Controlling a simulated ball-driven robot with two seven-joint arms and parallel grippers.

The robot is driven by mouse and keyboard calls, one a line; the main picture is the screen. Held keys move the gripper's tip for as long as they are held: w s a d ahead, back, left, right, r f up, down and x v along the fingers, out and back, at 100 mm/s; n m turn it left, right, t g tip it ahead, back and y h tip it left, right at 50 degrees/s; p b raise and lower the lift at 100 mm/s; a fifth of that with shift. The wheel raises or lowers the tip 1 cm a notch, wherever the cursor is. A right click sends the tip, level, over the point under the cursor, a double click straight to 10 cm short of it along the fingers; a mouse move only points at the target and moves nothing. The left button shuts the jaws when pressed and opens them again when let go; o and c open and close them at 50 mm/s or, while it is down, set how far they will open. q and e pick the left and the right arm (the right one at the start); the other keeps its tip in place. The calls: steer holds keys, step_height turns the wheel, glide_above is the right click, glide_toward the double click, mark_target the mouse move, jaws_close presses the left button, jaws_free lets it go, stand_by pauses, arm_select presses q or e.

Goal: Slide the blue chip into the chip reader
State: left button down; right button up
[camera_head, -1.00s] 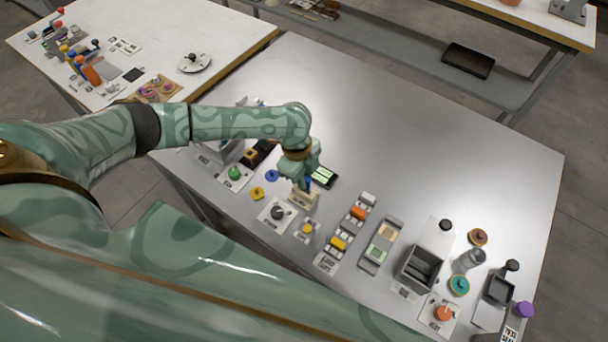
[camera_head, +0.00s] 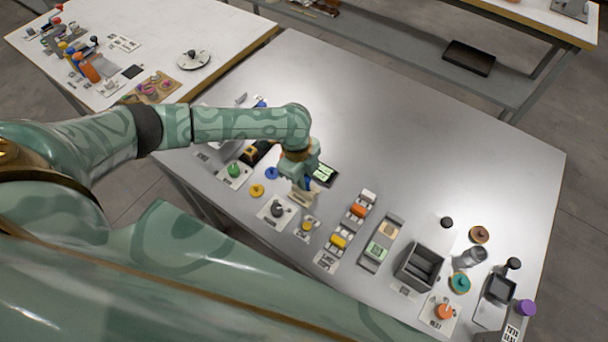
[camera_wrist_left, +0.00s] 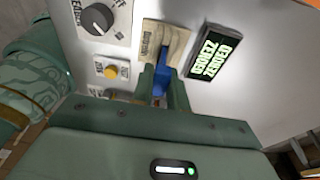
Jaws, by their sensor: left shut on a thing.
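The blue chip (camera_wrist_left: 162,79) is between the fingers of my left gripper (camera_wrist_left: 161,92), which is shut on it. In the left wrist view its far end meets the beige block of the chip reader (camera_wrist_left: 165,41). I cannot tell how deep it sits in the slot. In the head view my left gripper (camera_head: 305,186) is low over the reader (camera_head: 300,197) and hides most of the chip. A dark display with bright green text (camera_wrist_left: 215,52) lies just right of the reader. My right gripper is not in view.
A black dial (camera_wrist_left: 97,18) and a yellow button (camera_wrist_left: 111,72) are left of the reader. Orange and yellow pieces in a rack (camera_head: 348,228), a grey open box (camera_head: 419,266) and several lidded items stand to the right. The back of the table (camera_head: 400,130) is clear.

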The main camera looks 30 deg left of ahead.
arm_select(q)
steer(key=shift+f+b, duration=0.5)
steer(key=shift+f, duration=0.5)
steer(key=c, duration=1.3)
jaws_free()
steer(key=shift+r, duration=0.15)
step_height(320, 180, up, 16)
steer(key=a+p, duration=0.2)
steer(key=p, duration=0.2)
steer(key=shift+w+a+p, duration=0.2)
steer(key=shift+a+p, duration=0.05)
steer(key=shift+p, duration=0.05)
